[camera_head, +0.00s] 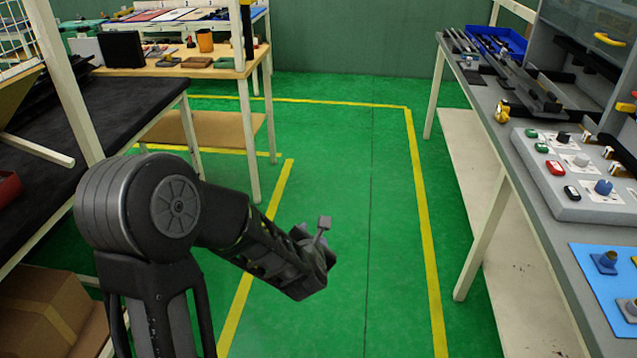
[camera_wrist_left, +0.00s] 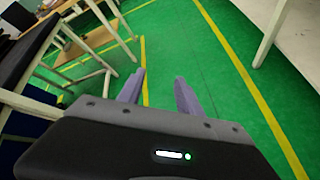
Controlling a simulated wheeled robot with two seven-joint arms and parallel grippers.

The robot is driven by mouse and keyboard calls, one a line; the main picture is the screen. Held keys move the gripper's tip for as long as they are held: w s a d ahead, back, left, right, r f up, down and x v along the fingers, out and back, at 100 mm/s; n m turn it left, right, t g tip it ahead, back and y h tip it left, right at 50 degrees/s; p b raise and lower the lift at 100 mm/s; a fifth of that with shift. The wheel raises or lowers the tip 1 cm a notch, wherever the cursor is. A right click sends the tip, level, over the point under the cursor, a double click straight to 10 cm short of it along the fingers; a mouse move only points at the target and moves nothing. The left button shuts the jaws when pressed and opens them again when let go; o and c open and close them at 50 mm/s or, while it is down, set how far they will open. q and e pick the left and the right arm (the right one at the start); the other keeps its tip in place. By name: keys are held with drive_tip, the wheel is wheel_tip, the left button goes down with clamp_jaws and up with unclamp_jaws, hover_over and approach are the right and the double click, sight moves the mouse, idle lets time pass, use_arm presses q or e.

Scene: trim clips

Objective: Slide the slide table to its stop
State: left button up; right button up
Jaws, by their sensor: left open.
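My left gripper (camera_head: 322,238) is over the green floor in the aisle between the benches, far from the right bench. In the left wrist view its two purple-grey fingers (camera_wrist_left: 158,86) stand apart with nothing between them. Dark metal rails (camera_head: 545,98) lie at the back of the right bench, with a dark block-like part on them. I cannot tell for certain which part is the slide table, or where its stop is. My right gripper is not in view.
The right bench (camera_head: 535,212) holds a grey control panel (camera_head: 562,205), a blue bin (camera_head: 497,40), a yellow tape measure (camera_head: 502,110) and a blue mat (camera_head: 600,275). A black-topped bench (camera_head: 130,112) stands left. The floor (camera_head: 385,220) between is clear.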

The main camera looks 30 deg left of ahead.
use_arm(q)
drive_tip(key=s+d+f+m+h, duration=0.1)
drive_tip(key=d+f+m, duration=0.1)
drive_tip(key=f+m, duration=0.1)
drive_tip(key=s+d+f+m+g+h, duration=0.1)
drive_tip(key=d+f+m, duration=0.2)
drive_tip(key=f, duration=0.2)
drive_tip(key=s+d+f+m+g+h, duration=0.1)
drive_tip(key=d+f+m, duration=0.2)
drive_tip(key=f+m, duration=0.1)
drive_tip(key=shift+s+d, duration=0.15)
drive_tip(key=shift+s, duration=0.25)
drive_tip(key=shift+c, duration=0.7)
drive_tip(key=s+d+f+m+g+h, duration=0.3)
drive_tip(key=s+d+f+m, duration=0.5)
drive_tip(key=s+m, duration=0.3)
drive_tip(key=s+d+f+m+g+h, duration=0.3)
drive_tip(key=s+d+f+m+g, duration=0.2)
drive_tip(key=s+d+f+m, duration=0.3)
drive_tip(key=s+d+m, duration=0.2)
drive_tip(key=s+m, duration=0.1)
drive_tip(key=s, duration=0.1)
drive_tip(key=shift+d, duration=0.1)
